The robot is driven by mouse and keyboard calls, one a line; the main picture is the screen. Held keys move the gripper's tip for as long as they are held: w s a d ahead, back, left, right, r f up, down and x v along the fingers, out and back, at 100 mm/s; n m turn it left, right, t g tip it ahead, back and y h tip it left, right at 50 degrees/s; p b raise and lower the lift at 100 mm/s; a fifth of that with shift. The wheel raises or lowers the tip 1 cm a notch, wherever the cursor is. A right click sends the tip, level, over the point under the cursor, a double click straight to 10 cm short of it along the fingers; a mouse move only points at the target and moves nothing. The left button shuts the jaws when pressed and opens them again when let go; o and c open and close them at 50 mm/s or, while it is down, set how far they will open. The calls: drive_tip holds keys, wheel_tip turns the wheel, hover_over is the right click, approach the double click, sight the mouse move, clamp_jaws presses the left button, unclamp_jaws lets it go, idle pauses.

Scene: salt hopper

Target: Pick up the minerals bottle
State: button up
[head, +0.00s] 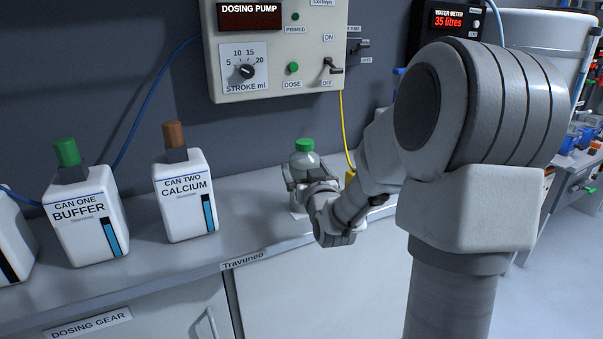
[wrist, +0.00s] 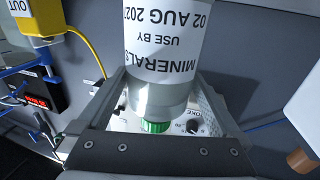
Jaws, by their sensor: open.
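The minerals bottle (head: 304,161) has a clear grey body and a green cap, and stands upright on the bench below the dosing pump. In the wrist view the bottle (wrist: 162,40) appears upside down, its white label reading MINERALS and USE BY 02 AUG; the end of the year is cut off. My gripper (head: 305,186) is at the bottle in the head view and hides much of its lower body. In the wrist view my gripper (wrist: 162,82) is open, one finger on each side of the bottle. I cannot tell whether either finger touches it.
White cans marked CALCIUM (head: 185,200) and BUFFER (head: 84,220) stand to the left. The dosing pump (head: 278,55) hangs on the wall above the bottle. A yellow cable (head: 346,130) runs down just right of the bottle. Bench between CALCIUM and the bottle is clear.

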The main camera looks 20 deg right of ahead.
drive_tip(key=shift+w, duration=0.3)
drive_tip(key=c, duration=1.6)
drive_tip(key=shift+r, duration=0.1)
drive_tip(key=shift+r, duration=0.1)
